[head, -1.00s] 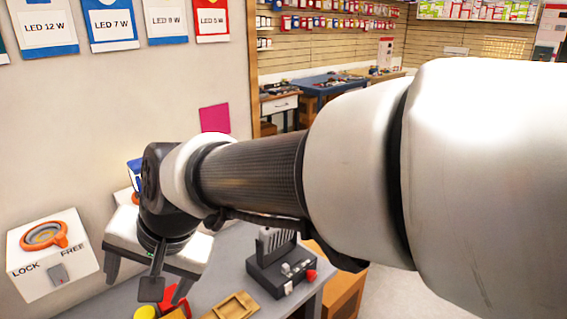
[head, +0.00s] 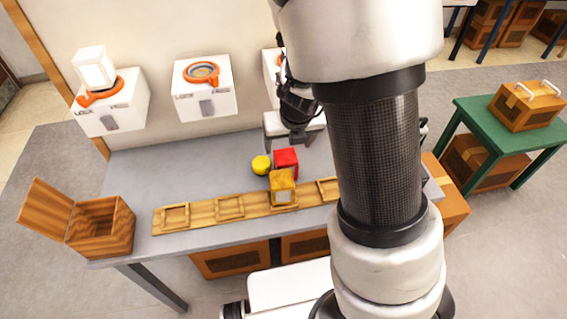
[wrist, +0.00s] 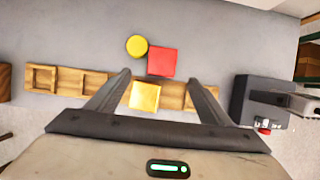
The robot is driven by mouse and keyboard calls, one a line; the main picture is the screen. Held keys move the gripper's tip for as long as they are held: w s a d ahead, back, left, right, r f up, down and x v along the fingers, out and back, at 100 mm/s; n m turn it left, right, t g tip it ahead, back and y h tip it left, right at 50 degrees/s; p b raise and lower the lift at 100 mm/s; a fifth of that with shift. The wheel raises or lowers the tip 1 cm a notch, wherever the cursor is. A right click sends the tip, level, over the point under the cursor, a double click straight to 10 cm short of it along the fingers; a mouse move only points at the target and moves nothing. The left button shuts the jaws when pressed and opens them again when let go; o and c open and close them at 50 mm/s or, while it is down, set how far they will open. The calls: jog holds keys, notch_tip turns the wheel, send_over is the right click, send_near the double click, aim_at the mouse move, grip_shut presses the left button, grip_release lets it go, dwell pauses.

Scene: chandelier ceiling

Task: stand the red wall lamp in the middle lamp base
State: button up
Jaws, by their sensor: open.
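The red lamp (head: 287,161) is a red block on the grey table, and it also shows in the wrist view (wrist: 162,62). The middle lamp base (head: 204,87) is a white wall box with an empty orange ring on top and a grey switch in front. My gripper (head: 288,146) is above the table near the red lamp. In the wrist view its fingers (wrist: 159,76) are spread with nothing held, and the red lamp shows between and beyond the tips. I cannot tell the exact height gap.
A white lamp (head: 94,68) stands in the left base (head: 113,108). The right base (head: 271,75) is partly hidden by my arm. A yellow round piece (head: 261,165) lies beside the red lamp. A yellow block (head: 283,182) sits in the wooden rack (head: 200,212). An open wooden box (head: 108,232) stands left.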

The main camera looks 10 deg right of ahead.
aim_at(286, 156)
jog(key=b+x, duration=0.3)
jog(key=x, duration=0.4)
jog(key=shift+f, duration=0.15)
jog(key=shift+w+d+b+x, duration=0.15)
jog(key=shift+b+x, duration=0.7)
jog(key=shift+x, duration=0.45)
jog(key=shift+w+d+b+x, duration=0.1)
jog(key=shift+b+x, duration=0.75)
jog(key=shift+x, duration=0.5)
jog(key=shift+r, duration=0.2)
jog(key=c, duration=1.4)
